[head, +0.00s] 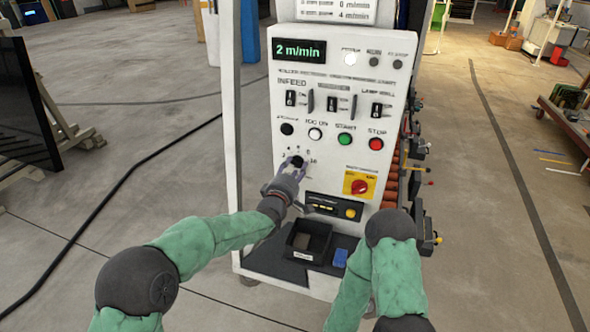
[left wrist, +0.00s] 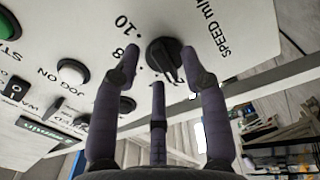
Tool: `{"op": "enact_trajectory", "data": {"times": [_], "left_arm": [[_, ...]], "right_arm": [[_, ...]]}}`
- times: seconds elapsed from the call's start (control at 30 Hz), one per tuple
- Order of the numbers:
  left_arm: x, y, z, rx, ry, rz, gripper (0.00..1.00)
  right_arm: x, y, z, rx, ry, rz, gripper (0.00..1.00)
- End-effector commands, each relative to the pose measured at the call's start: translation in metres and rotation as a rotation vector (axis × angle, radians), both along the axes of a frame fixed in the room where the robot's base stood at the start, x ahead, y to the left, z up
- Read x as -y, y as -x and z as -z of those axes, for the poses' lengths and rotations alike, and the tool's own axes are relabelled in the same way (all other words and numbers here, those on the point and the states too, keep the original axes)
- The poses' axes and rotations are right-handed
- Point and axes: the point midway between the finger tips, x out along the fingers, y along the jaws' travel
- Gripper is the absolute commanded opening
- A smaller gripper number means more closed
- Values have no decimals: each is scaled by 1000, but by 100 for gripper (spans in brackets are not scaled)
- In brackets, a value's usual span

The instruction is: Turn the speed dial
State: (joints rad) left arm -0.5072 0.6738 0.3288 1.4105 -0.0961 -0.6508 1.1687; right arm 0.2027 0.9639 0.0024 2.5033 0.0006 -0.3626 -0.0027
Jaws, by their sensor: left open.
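The speed dial (head: 298,161) is a round black knob on the white control panel (head: 345,105), below the row of round buttons. It shows close up in the left wrist view (left wrist: 163,50), with "8", "10" and "SPEED m/min" printed around it. My left gripper (head: 291,168) is at the dial. Its fingers are spread open in the left wrist view (left wrist: 160,72), with one fingertip on each side of the knob and a third below. I cannot tell whether they touch it. The green display (head: 298,50) reads 2 m/min. My right gripper is out of view.
A black bin (head: 308,240) and blue block (head: 340,258) sit on the shelf below.

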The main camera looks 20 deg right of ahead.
Motion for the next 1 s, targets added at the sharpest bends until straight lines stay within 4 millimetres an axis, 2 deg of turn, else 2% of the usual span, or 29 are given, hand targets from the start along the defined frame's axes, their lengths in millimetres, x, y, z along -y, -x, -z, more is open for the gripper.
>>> {"op": "enact_trajectory", "data": {"times": [0.37,0.53,1.0], "left_arm": [[2,-3,0,0,0,0,44],[2,-3,0,0,0,0,0],[2,-3,1,35,-48,-1,0]], "right_arm": [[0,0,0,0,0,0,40],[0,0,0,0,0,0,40],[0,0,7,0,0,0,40]]}}
